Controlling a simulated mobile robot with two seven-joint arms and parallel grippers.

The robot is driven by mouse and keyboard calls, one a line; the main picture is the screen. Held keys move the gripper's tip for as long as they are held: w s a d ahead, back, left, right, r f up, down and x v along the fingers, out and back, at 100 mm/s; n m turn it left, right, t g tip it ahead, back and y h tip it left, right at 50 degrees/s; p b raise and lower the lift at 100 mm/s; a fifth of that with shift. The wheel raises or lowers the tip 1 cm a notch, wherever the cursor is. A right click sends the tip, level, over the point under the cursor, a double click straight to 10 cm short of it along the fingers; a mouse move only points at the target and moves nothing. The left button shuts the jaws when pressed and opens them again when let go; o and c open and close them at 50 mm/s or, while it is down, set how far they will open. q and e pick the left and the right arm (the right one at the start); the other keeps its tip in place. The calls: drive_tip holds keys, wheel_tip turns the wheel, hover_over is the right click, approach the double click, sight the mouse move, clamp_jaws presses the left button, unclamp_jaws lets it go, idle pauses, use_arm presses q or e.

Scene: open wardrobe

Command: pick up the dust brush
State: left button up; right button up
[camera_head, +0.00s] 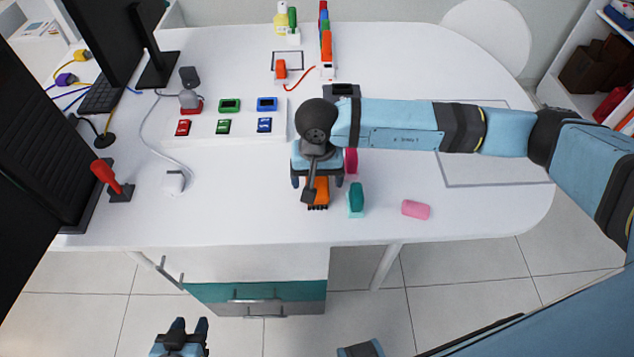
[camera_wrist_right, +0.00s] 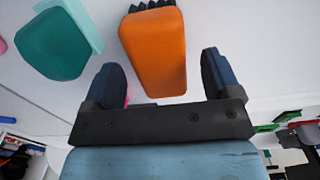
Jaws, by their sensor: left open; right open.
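The dust brush (camera_head: 318,188) is orange with black bristles and lies on the white table near its front edge. In the right wrist view the brush (camera_wrist_right: 155,55) shows ahead of and between the two dark fingers, with its bristles at the far end. My right gripper (camera_head: 317,182) is open above the brush's rear part, one finger on each side; I cannot tell whether either touches it. My left gripper (camera_head: 182,337) is open and empty, low in front of the table and away from the brush.
A teal-topped block (camera_head: 356,197) stands close to the right of the brush, and a pink eraser (camera_head: 415,210) lies farther right. A magenta object (camera_head: 351,160) is partly hidden behind my right gripper. A red joystick (camera_head: 113,182) stands at the left. The table's front edge is near.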

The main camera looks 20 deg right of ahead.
sight(317, 180)
wheel_tip(317, 180, down, 3)
drive_tip(key=shift+f, duration=0.15)
drive_tip(key=c, duration=1)
use_arm(q)
drive_tip(key=shift+r, duration=0.4)
use_arm(e)
drive_tip(key=shift+c, duration=0.2)
use_arm(q)
drive_tip(key=shift+w+f+b, duration=0.1)
drive_tip(key=shift+f+b, duration=0.75)
drive_tip(key=shift+b, duration=0.1)
use_arm(e)
wheel_tip(317, 180, up, 20)
